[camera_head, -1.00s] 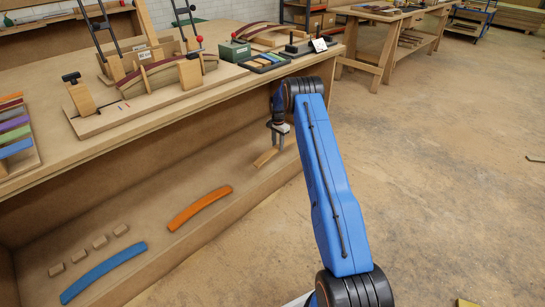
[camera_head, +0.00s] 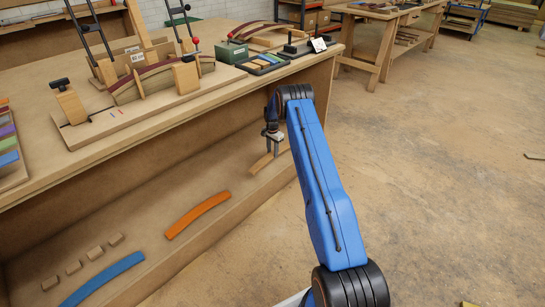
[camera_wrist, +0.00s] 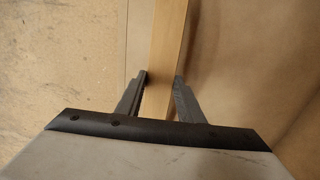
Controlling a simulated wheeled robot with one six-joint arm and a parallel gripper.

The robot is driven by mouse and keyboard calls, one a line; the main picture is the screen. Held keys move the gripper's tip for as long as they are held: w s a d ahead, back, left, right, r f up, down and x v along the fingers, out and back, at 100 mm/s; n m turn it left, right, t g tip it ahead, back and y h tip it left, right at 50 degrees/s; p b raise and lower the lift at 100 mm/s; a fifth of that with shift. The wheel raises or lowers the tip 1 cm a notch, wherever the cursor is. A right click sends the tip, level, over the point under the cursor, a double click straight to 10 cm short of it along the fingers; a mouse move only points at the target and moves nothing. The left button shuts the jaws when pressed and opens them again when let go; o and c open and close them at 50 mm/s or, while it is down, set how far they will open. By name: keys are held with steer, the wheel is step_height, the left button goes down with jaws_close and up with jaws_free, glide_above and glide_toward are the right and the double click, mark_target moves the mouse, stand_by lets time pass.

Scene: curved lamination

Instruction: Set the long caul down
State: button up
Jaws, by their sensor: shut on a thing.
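The long caul is a pale wooden strip (camera_head: 260,163). In the head view it is low inside the bench's open front, at the right end of the lower shelf (camera_head: 150,228). My gripper (camera_head: 273,152) points down over it, and its fingers are closed on the strip. In the wrist view the strip (camera_wrist: 168,35) runs up between my two fingertips (camera_wrist: 162,80), toward the top edge. I cannot tell whether the strip touches the shelf or is just above it.
On the lower shelf lie an orange curved strip (camera_head: 197,214), a blue curved strip (camera_head: 103,280) and several small wooden blocks (camera_head: 94,253). The shelf between the orange strip and my gripper is clear. The bench top (camera_head: 130,147) overhangs the shelf and carries a clamping jig (camera_head: 160,85).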

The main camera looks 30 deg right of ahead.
mark_target(272, 153)
steer(key=shift+f, duration=1.6)
steer(key=o, duration=1.2)
steer(key=shift+f, duration=0.1)
step_height(272, 153, up, 8)
steer(key=shift+f, duration=0.1)
